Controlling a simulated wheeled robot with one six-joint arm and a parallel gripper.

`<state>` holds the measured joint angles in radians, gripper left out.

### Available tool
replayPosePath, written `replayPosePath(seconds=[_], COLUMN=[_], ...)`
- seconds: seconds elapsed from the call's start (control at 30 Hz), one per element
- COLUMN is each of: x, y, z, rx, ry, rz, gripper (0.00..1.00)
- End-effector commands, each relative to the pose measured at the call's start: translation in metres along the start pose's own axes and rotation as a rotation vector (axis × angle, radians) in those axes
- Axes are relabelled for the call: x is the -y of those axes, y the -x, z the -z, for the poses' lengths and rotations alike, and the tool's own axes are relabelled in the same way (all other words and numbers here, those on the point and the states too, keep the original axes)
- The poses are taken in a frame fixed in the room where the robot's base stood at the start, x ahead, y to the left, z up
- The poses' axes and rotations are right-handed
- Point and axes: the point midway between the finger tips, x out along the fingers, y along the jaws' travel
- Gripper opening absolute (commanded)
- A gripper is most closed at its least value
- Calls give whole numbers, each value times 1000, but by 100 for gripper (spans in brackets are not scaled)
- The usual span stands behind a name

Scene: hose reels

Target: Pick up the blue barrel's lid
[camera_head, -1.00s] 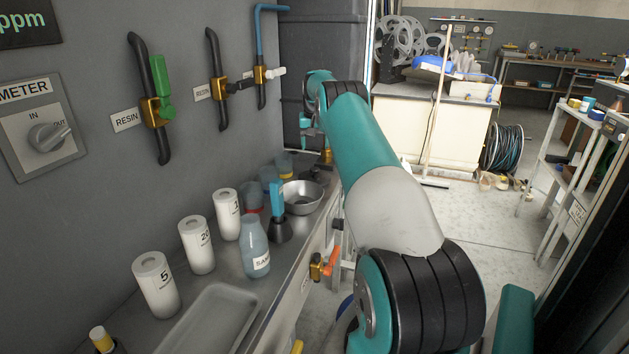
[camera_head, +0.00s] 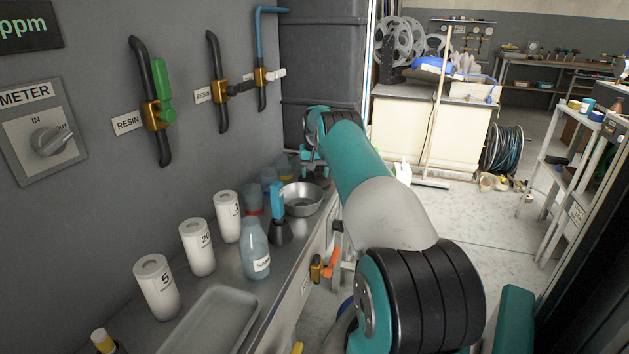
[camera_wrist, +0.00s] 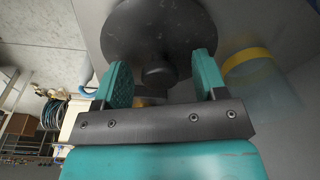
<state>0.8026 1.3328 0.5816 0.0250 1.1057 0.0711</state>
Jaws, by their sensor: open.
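A dark round lid (camera_wrist: 160,35) with a black knob (camera_wrist: 158,75) lies on the grey counter in the wrist view. My gripper (camera_wrist: 162,78) is open, with one teal finger on each side of the knob. I cannot tell whether the fingers touch it. In the head view my gripper (camera_head: 312,157) is low over the far end of the counter, partly hidden by my own arm, and the lid is mostly hidden beneath it. I cannot clearly make out the blue barrel; a curved blue edge (camera_head: 345,306) shows low beside my arm.
A clear cup with a yellow band (camera_wrist: 247,60) stands close to the lid. A metal bowl (camera_head: 302,200), a blue-handled tool (camera_head: 278,215), a bottle (camera_head: 255,250) and white canisters (camera_head: 198,247) stand nearer on the counter. The grey wall bounds the left.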

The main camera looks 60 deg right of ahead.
Motion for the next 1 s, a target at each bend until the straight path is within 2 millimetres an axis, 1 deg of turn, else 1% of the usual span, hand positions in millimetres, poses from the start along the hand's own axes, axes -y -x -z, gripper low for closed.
replayPosePath(seconds=[0.03, 0.07, 0.1, 0.17, 0.2, 0.23, 0.27, 0.57, 0.73, 0.87, 0.97, 1.0], x=[0, 0, 0, 0, 0, 0, 0, 0, 0, 0, 0, 0], y=[0, 0, 0, 0, 0, 0, 0, 2, 13, 36, 62, 75], z=[0, 0, 0, 0, 0, 0, 0, 0, 2, 5, 8, 10], rx=[1, 1, 1, 1, 1, 1, 1, 0, -1, -4, -5, -7], ry=[0, 0, 0, 0, 0, 0, 0, 0, 0, 0, 1, 1], rz=[0, 0, 0, 0, 0, 0, 0, 0, 0, 0, 1, 1], gripper=[61, 54, 45, 31, 22, 15, 12, 12, 12, 12, 12, 12])
